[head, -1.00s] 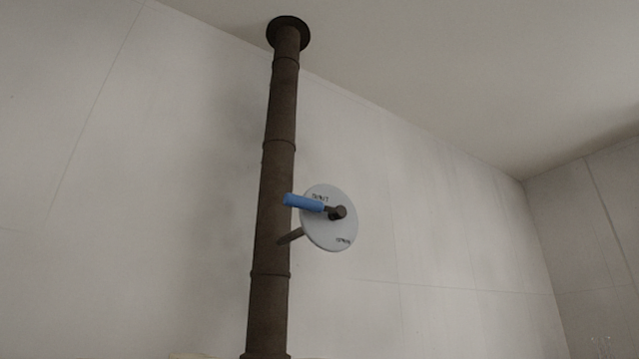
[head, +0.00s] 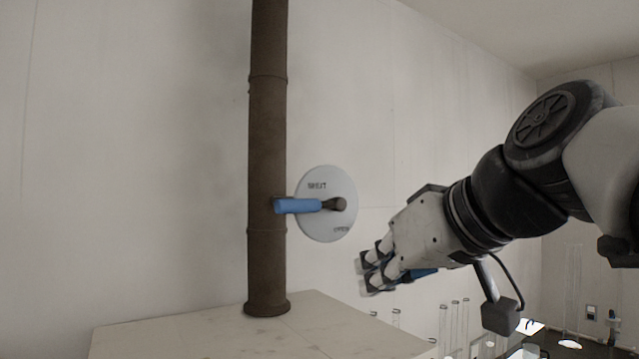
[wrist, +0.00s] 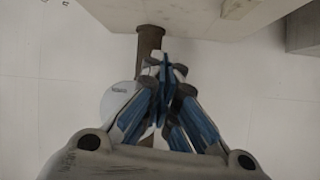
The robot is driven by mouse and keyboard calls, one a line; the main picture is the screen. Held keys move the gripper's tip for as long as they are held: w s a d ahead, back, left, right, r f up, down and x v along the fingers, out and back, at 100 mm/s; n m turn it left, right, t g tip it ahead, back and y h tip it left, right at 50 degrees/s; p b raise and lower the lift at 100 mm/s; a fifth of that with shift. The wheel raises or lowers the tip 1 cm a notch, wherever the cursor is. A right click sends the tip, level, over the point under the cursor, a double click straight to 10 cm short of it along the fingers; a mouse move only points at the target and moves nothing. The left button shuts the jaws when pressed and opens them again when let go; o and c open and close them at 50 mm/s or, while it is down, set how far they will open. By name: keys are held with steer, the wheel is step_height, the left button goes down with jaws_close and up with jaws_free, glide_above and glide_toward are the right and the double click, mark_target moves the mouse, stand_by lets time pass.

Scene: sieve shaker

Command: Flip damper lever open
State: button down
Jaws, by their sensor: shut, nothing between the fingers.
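The damper lever has a blue grip (head: 298,206) and a dark pivot. It lies nearly level, pointing left across the front of a pale round dial (head: 326,226). Its grip end overlaps the brown pipe (head: 266,150) in the head view. My gripper (head: 366,275) is shut and empty, to the right of and below the dial, apart from the lever in the picture. In the wrist view my gripper's blue fingers (wrist: 165,75) are together and partly cover the dial (wrist: 117,98) and pipe (wrist: 150,40).
The pipe stands on a pale box-like top (head: 200,330). Clear glass tubes (head: 443,325) stand at the lower right, below my arm. The plain wall left of the pipe is free of objects.

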step_height(320, 180, up, 18)
steer(key=w+a+n+t+y+p, duration=0.1)
steer(key=w+n+y+p, duration=0.1)
steer(key=p, duration=0.4)
steer(key=shift+a+r+t, duration=0.25)
steer(key=shift+t, duration=0.05)
steer(key=shift+w, duration=0.2)
steer(key=p, duration=0.2)
glide_above(314, 206)
steer(key=s, duration=0.3)
step_height(314, 206, down, 6)
steer(key=shift+w+f, duration=0.35)
steer(key=shift+w, duration=0.1)
steer(key=shift+s+f+n, duration=0.1)
steer(key=shift+n, duration=0.2)
steer(key=shift+a+f+n+b, duration=0.15)
steer(key=shift+f+n+b, duration=0.15)
steer(key=shift+b, duration=0.45)
